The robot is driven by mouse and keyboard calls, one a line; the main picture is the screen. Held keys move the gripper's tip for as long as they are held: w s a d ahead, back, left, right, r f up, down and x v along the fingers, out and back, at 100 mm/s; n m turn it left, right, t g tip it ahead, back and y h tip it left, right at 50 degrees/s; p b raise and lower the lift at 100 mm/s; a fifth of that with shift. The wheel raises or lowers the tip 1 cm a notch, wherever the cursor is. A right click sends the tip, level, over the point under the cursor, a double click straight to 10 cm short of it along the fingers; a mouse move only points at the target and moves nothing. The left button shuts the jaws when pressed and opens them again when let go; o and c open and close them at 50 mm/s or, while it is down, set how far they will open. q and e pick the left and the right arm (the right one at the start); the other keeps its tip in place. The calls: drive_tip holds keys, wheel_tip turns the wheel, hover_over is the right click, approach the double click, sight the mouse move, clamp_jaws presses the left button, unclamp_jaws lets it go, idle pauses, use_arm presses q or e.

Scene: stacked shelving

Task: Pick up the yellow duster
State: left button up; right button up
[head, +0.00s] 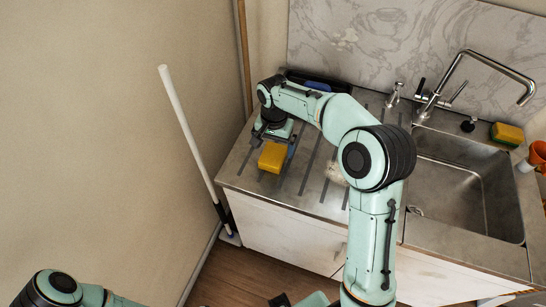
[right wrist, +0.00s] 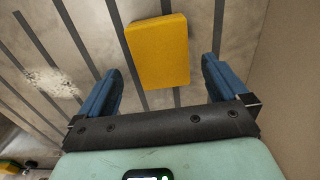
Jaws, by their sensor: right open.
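The yellow duster (head: 272,157) is a yellow block lying on the ribbed metal drainboard, left of the sink. My right gripper (head: 277,142) is above and close to it. In the right wrist view the duster (right wrist: 157,51) lies ahead of the open blue fingers of my right gripper (right wrist: 160,82), roughly centred in the gap between them. Nothing is held, and I cannot tell the exact height gap. Of my left arm only a part shows at the bottom left of the head view; its gripper cannot be made out.
The drainboard (head: 311,184) joins a sink (head: 465,185) with a tall faucet (head: 462,64). A white-handled mop (head: 180,112) leans at the left wall. A dark tray lies at the back.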

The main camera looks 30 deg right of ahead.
sight(273, 154)
wheel_tip(273, 154, down, 5)
drive_tip(key=shift+a+r, duration=0.15)
drive_tip(key=shift+r, duration=0.05)
drive_tip(key=c, duration=1)
use_arm(q)
drive_tip(key=shift+f, duration=0.1)
use_arm(e)
drive_tip(key=shift+o, duration=0.2)
drive_tip(key=shift+r, duration=0.1)
use_arm(q)
drive_tip(key=w+r+p, duration=0.1)
drive_tip(key=r, duration=0.1)
drive_tip(key=w+r+p, duration=0.2)
use_arm(e)
wheel_tip(273, 154, up, 20)
drive_tip(key=shift+o, duration=0.9)
drive_tip(key=shift+c, duration=0.4)
